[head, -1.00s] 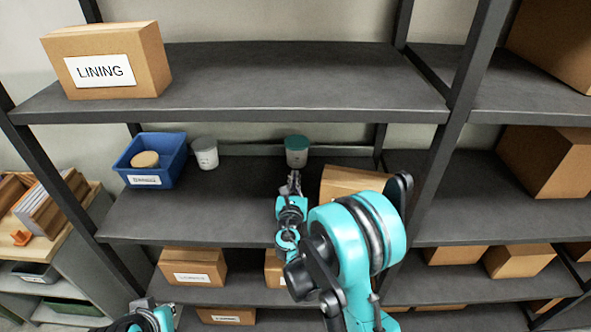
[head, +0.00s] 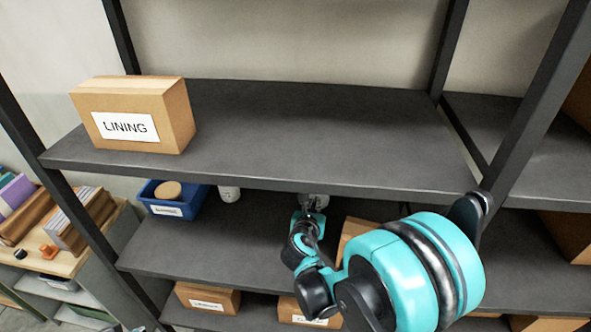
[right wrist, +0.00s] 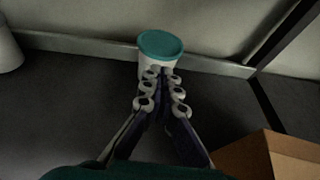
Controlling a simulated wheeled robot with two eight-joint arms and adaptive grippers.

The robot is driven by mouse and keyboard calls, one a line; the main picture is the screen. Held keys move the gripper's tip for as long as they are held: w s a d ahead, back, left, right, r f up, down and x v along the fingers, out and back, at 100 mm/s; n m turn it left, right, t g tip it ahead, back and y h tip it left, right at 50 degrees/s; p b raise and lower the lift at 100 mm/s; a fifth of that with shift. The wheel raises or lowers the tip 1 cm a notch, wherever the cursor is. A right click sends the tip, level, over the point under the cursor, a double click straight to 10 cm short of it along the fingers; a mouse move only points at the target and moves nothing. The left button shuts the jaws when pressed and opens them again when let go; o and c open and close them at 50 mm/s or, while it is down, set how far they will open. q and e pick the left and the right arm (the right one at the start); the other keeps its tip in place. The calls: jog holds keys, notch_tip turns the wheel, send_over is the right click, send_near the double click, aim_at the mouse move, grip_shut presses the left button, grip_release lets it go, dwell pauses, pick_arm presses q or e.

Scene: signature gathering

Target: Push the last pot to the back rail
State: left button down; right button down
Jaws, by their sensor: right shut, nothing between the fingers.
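The white pot with a teal lid (right wrist: 160,48) stands upright on the middle shelf (head: 170,250) in the right wrist view. The pale back rail (right wrist: 95,52) runs along the wall behind it. The pot is close against the rail; I cannot tell if they touch. My right gripper (right wrist: 162,76) is shut and empty, its tips at the pot's front, hiding part of its lower side. In the head view the upper shelf's edge hides most of that pot and the fingertips. My left gripper is not in view.
A second white pot (head: 229,193) stands left, near the blue bin (head: 172,207). A cardboard box (right wrist: 270,155) is right of my gripper on the same shelf. The upper shelf (head: 300,135) overhangs my arm and carries a LINING box (head: 130,120).

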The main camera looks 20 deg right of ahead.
jog(key=w+d, duration=0.2)
jog(key=w, duration=0.1)
jog(key=w+d, duration=0.2)
jog(key=w, duration=0.1)
jog(key=w+d+b, duration=0.1)
jog(key=w+d, duration=0.2)
jog(key=shift+w, duration=0.15)
jog(key=shift+w+f+b, duration=0.1)
jog(key=shift+f+b, duration=0.35)
jog(key=shift+f, duration=0.35)
jog(key=shift+s+a+b, duration=0.1)
jog(key=shift+s+b, duration=0.1)
jog(key=shift+b, duration=0.15)
jog(key=shift+s+a, duration=0.4)
jog(key=shift+s, duration=0.2)
